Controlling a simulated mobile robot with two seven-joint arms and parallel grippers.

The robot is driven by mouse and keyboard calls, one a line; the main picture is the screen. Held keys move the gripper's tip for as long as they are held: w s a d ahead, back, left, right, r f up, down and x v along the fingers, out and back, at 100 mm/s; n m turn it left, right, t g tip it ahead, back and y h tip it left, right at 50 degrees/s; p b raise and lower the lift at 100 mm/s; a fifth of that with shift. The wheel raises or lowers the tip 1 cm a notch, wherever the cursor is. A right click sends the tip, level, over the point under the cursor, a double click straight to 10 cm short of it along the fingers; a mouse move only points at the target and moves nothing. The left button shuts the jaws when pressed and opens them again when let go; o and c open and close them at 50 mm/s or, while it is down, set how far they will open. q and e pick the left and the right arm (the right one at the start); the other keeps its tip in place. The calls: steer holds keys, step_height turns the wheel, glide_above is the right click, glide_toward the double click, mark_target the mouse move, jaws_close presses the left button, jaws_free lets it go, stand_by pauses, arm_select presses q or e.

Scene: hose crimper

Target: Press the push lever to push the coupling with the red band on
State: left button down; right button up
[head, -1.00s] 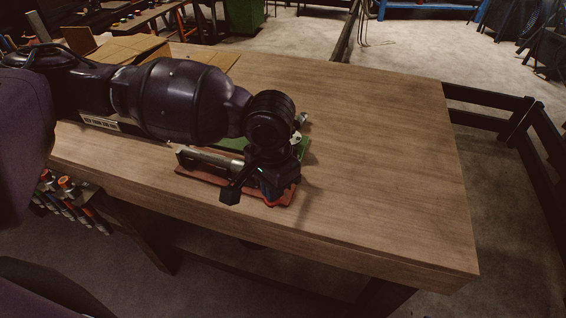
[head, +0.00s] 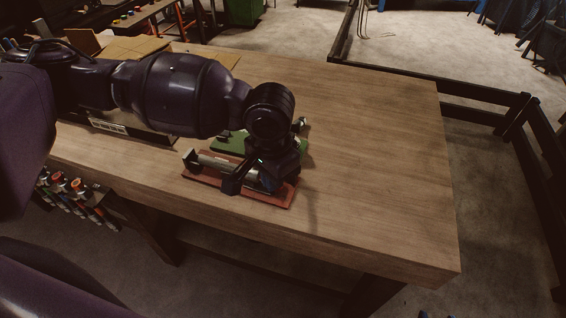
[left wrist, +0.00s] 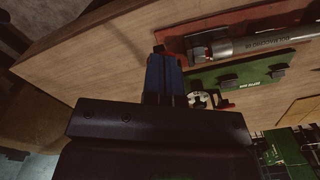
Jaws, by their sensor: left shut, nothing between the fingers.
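A red base board (head: 275,199) lies on the bench with a grey metal tube (head: 213,160) along it. In the left wrist view the tube (left wrist: 262,43) carries dark lettering, and a small red part, perhaps the red band (left wrist: 200,51), shows at its left end. A green board (head: 232,145) lies just behind the red one; in the wrist view it (left wrist: 235,77) has dark clips. My left gripper (head: 236,182) is shut and empty, low over the front of the red board. Its blue fingers (left wrist: 165,72) show beside the boards. I cannot clearly make out the push lever.
A light metal fitting (left wrist: 203,100) sits beside the green board. Cardboard (head: 130,50) lies at the back left of the wooden bench (head: 375,150). Tools with orange ends (head: 75,188) hang at the front left edge. The right of the bench is clear.

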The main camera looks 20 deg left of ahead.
arm_select(q)
steer(key=shift+r, duration=1.95)
step_height(320, 180, up, 4)
steer(key=shift+f, duration=0.1)
arm_select(e)
steer(key=shift+s+f, duration=0.15)
